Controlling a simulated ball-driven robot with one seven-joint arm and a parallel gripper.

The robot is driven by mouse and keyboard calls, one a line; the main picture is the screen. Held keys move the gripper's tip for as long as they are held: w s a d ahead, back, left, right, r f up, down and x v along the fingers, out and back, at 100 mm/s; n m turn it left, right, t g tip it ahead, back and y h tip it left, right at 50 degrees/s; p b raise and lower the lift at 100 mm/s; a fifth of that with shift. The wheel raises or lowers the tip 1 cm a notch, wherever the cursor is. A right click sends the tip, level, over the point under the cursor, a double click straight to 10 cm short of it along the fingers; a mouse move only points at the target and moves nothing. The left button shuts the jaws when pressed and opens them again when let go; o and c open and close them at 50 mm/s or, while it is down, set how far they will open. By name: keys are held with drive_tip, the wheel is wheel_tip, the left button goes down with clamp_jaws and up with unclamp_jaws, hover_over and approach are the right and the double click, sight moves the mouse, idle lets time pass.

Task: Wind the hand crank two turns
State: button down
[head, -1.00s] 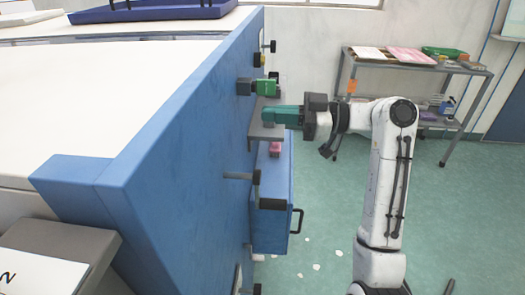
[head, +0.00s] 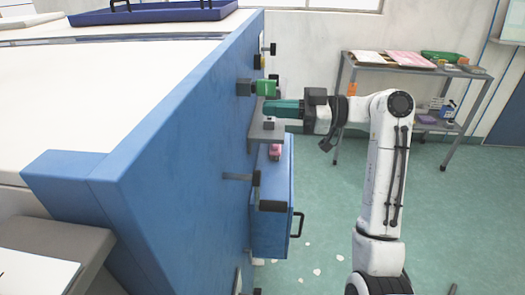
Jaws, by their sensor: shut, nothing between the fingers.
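The hand crank (head: 238,177) sticks out from the blue side panel in the head view. Its dark arm hangs down from the shaft end to a black grip (head: 272,206). My gripper (head: 268,108), teal and pointing left toward the panel, is above and beyond the crank, apart from it. It is shut and empty, just above a grey shelf (head: 262,136) that carries a small dark knob (head: 268,122). The fingertips are small and partly blurred in this view.
A green-tipped fitting (head: 265,87) juts from the panel just above my gripper. Below the shelf are a pink item (head: 274,152) and a blue box with a black handle (head: 297,224). A cart (head: 410,75) stands at the back right. The green floor between is open.

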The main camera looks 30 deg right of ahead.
drive_tip(key=shift+w+d, duration=0.1)
drive_tip(key=shift+w+d+r+b, duration=0.1)
drive_tip(key=shift+w+d+b, duration=0.3)
drive_tip(key=shift+w, duration=0.2)
drive_tip(key=shift+w+d+r+b, duration=0.1)
drive_tip(key=shift+w+d+b, duration=0.35)
drive_tip(key=shift+w, duration=0.25)
drive_tip(key=shift+d, duration=0.15)
drive_tip(key=shift+w+d+r+b, duration=0.1)
drive_tip(key=shift+w+d+b, duration=0.3)
drive_tip(key=shift+w, duration=0.3)
drive_tip(key=shift+w+d+r+b, duration=0.1)
drive_tip(key=shift+w+d+b, duration=0.25)
drive_tip(key=shift+w+d, duration=0.25)
drive_tip(key=shift+w, duration=0.15)
